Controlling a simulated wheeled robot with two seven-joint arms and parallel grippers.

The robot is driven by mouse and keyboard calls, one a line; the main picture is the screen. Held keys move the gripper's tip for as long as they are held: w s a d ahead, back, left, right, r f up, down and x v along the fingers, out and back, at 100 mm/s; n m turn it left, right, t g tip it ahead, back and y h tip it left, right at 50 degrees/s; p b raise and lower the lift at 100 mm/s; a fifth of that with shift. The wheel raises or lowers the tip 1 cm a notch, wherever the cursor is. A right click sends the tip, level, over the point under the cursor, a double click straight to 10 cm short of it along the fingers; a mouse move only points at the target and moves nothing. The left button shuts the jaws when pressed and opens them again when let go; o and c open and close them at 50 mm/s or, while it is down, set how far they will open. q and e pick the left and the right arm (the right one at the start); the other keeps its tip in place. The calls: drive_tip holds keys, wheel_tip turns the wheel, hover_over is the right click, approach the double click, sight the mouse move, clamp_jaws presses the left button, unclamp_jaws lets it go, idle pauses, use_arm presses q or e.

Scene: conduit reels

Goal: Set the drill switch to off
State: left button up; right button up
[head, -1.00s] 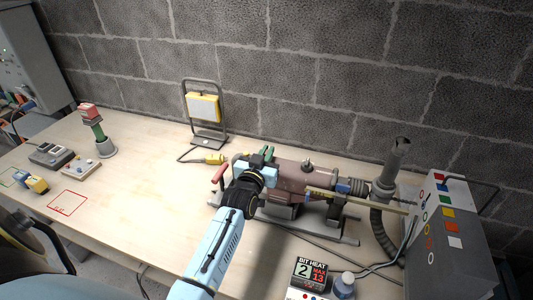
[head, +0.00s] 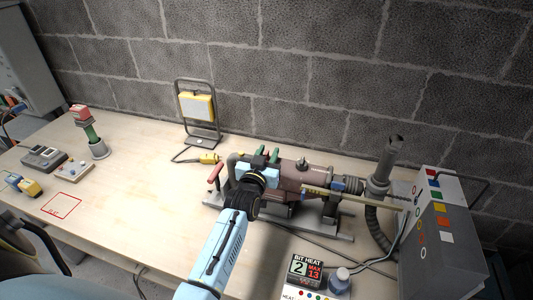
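The drill (head: 310,178) is a brown, motor-like body lying on a grey metal stand on the bench. A long rod runs from its front to the right. My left gripper (head: 266,157) is over the drill's rear end, close to it or touching; I cannot tell which. Green pieces show at its tip, and its fingers are partly hidden behind its own blue and black body, so I cannot tell how far they are apart. The drill's switch cannot be made out; the gripper and arm cover that part. My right gripper is out of view.
A red handle (head: 215,172) stands left of the gripper. A grey box with coloured squares (head: 440,235) and a bit heat display (head: 305,269) are at the right. A yellow work lamp (head: 196,106) stands behind.

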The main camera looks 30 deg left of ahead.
use_arm(q)
drive_tip(key=shift+s, duration=0.1)
drive_tip(key=v, duration=1.3)
drive_tip(key=shift+s+d, duration=0.1)
